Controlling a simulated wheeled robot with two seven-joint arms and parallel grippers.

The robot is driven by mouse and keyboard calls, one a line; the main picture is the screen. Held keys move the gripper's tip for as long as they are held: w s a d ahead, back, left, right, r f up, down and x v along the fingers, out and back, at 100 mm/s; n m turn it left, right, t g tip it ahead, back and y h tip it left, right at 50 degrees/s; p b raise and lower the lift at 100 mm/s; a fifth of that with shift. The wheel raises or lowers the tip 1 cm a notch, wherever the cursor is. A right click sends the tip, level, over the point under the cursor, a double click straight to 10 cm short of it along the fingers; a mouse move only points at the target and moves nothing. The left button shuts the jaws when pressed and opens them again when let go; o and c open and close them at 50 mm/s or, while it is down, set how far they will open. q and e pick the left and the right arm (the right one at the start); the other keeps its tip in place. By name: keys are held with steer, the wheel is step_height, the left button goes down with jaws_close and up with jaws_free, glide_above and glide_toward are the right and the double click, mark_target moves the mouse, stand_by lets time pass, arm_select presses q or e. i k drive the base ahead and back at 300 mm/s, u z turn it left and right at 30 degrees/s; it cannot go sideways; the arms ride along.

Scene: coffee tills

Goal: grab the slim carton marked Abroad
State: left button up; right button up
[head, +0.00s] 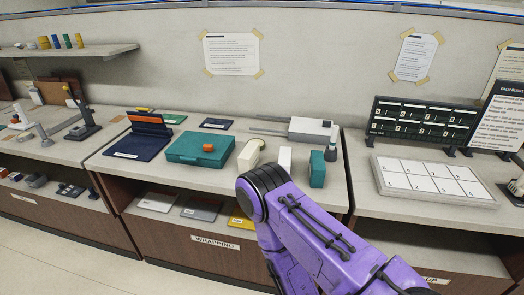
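I cannot make out the word Abroad on any carton. A slim white carton (284,160) and a slim teal carton (317,169) stand upright side by side on the middle counter. A cream box (248,154), partly behind my arm, is just left of them. A purple arm of mine comes in from the lower right, with its black-ringed joint in front of the counter's edge. Neither of my grippers shows.
The middle counter (152,185) is labelled WRAPPING. It holds a flat teal case (187,148), a dark blue stand (140,139), a white device (311,129) and a dark bottle (330,151). A white numbered tray (431,178) lies on the right counter.

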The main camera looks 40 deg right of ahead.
mark_target(248, 158)
steer(key=z, duration=0.7)
steer(key=i, duration=0.75)
steer(key=z, duration=0.8)
